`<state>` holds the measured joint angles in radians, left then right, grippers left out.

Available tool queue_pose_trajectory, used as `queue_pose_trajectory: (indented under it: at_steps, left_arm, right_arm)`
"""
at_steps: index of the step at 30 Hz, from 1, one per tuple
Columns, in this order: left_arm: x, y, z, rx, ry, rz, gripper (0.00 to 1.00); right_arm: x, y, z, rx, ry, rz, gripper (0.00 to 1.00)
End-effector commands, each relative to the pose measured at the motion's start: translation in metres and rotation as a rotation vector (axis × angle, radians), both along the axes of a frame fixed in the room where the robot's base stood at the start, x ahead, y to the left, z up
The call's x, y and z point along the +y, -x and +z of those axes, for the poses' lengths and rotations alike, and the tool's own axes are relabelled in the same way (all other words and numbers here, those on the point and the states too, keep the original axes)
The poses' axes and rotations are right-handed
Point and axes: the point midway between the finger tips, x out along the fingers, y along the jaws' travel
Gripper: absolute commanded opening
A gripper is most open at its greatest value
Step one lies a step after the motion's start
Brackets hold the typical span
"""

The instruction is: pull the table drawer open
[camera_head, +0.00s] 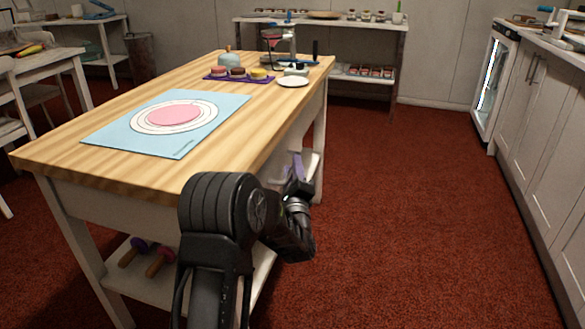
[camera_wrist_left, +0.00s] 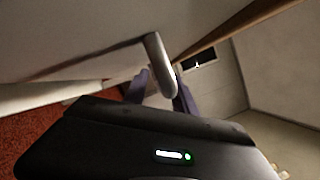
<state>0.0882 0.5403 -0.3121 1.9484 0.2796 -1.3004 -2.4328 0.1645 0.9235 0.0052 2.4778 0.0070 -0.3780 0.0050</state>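The wooden-topped table (camera_head: 255,100) stands in front of me with white sides and legs. A silver bar handle (camera_wrist_left: 155,58) on a pale panel shows in the left wrist view. My left gripper (camera_head: 295,167) is beside the table's right side, below the top; its purple fingers are partly hidden by my wrist. In the left wrist view the fingers (camera_wrist_left: 160,92) stand apart, with the handle's end between them. I cannot tell whether they touch it. A white part (camera_head: 312,163) lies just beyond the gripper; whether it is the drawer front is unclear. My right gripper is not in view.
A blue mat (camera_head: 105,138), a purple tray of small cakes (camera_head: 212,78) and a white plate (camera_head: 293,81) are on the tabletop. Red carpet (camera_head: 420,210) is free to the right, up to white cabinets (camera_head: 545,130).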

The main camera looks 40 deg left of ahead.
Motion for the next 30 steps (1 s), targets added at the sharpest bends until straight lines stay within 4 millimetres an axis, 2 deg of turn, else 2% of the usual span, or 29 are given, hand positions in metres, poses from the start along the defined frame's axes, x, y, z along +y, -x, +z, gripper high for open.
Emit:
queue_pose_trajectory:
  at_steps: [8, 21, 30]
  left_arm:
    - [0.0015, -0.0016, 0.0007, 0.0, 0.0, 0.0, 0.33]
    - [0.0015, -0.0014, 0.0007, 0.0, 0.0, 0.0, 0.0]
    - [0.0015, -0.0013, 0.0005, 0.001, 0.001, 0.001, 0.0]
  right_arm:
    - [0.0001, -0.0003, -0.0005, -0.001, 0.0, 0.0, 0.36]
    - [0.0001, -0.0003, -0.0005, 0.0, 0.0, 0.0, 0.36]
    - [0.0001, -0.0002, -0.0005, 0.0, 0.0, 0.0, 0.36]
